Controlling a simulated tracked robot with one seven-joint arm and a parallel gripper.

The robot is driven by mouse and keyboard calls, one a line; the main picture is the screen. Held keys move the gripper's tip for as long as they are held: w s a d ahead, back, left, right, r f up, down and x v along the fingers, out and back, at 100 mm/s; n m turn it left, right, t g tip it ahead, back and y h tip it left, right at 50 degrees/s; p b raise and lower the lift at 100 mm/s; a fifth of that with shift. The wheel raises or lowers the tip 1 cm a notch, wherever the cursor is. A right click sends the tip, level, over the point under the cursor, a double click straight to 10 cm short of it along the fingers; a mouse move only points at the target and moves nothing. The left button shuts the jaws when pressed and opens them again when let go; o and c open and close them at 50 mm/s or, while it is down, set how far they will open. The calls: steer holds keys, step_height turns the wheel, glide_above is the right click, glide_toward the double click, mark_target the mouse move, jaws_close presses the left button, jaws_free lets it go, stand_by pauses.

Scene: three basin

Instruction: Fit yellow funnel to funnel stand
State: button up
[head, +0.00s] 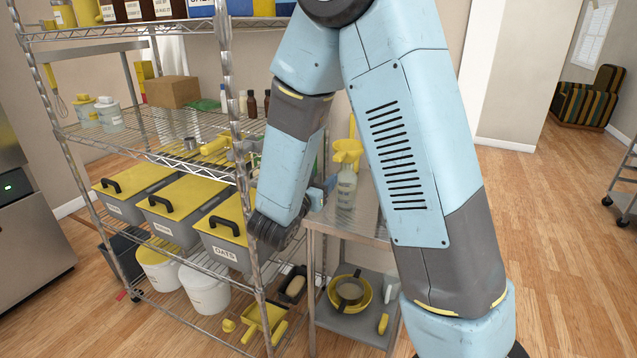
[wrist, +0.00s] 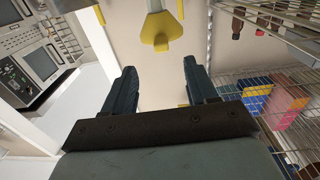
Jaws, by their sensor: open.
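A yellow funnel (head: 347,150) shows in the head view, above a clear bottle (head: 346,187) on the steel side table. I cannot tell whether it rests on the bottle. My gripper (head: 322,192) is small and partly hidden at the table's left edge, left of the bottle. In the wrist view my gripper (wrist: 160,84) is open, with nothing between its two dark fingers. A yellow flared piece (wrist: 160,30) lies beyond the fingertips at the top; I cannot tell if it is the funnel. I cannot make out the funnel stand with certainty.
A wire shelf rack with yellow-lidded bins (head: 185,195) stands left of the side table (head: 365,228). Yellow bowls (head: 364,297) sit on the table's lower shelf. My own arm hides the table's right side. Open wooden floor (head: 570,220) lies to the right.

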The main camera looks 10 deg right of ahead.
mark_target(338, 160)
steer(key=x, duration=1.2)
steer(key=shift+w+d, duration=0.1)
steer(key=shift+w, duration=0.05)
jaws_close()
stand_by(0.6)
